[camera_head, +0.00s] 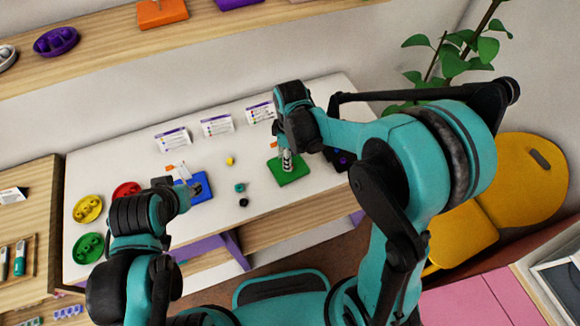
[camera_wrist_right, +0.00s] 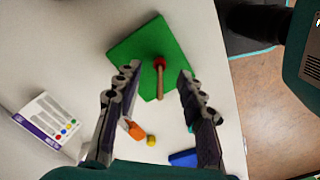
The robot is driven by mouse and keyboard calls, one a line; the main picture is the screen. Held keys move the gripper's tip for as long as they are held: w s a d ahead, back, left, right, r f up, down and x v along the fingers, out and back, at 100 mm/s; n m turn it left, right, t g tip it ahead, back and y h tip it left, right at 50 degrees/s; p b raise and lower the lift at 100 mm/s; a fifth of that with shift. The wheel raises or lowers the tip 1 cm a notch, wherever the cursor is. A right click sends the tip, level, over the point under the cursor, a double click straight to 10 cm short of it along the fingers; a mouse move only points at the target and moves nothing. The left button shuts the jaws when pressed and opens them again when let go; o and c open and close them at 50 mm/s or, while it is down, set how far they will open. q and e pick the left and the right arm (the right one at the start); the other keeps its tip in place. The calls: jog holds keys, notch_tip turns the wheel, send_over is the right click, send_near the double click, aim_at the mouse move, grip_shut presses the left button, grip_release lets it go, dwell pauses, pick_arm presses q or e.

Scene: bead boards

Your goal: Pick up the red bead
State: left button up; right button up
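The red bead (camera_wrist_right: 159,62) is at the far end of a thin wooden peg (camera_wrist_right: 160,84), by the surface of the green board (camera_wrist_right: 128,55). It appears to be around the peg's base. My right gripper (camera_wrist_right: 158,72) is open, with one finger on each side of the peg and no visible contact. In the head view my right gripper (camera_head: 287,160) points down over the green board (camera_head: 292,176), and I cannot make out the red bead there. My left gripper (camera_head: 184,172) is by the blue board (camera_head: 203,193); its fingers are too small to judge.
A yellow bead (camera_head: 230,160), a teal bead (camera_head: 239,187) and a black bead (camera_head: 243,202) lie loose between the boards. Yellow (camera_head: 88,208), red (camera_head: 127,189) and green (camera_head: 88,247) dishes stand at the left. Cards (camera_head: 217,125) stand at the back. An orange object (camera_wrist_right: 135,130) shows near one right finger.

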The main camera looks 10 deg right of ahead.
notch_tip(320, 180, down, 4)
jog(key=shift+r+b, duration=0.1)
jog(key=shift+b, duration=0.55)
jog(key=shift+r, duration=0.1)
jog(key=shift+c, duration=1.1)
jog(key=c, duration=0.5)
jog(key=shift+c, duration=0.2)
notch_tip(320, 180, up, 10)
jog(key=p, duration=0.3)
jog(key=shift+p, duration=0.3)
jog(key=shift+r+p, duration=0.55)
jog(key=shift+r, duration=0.2)
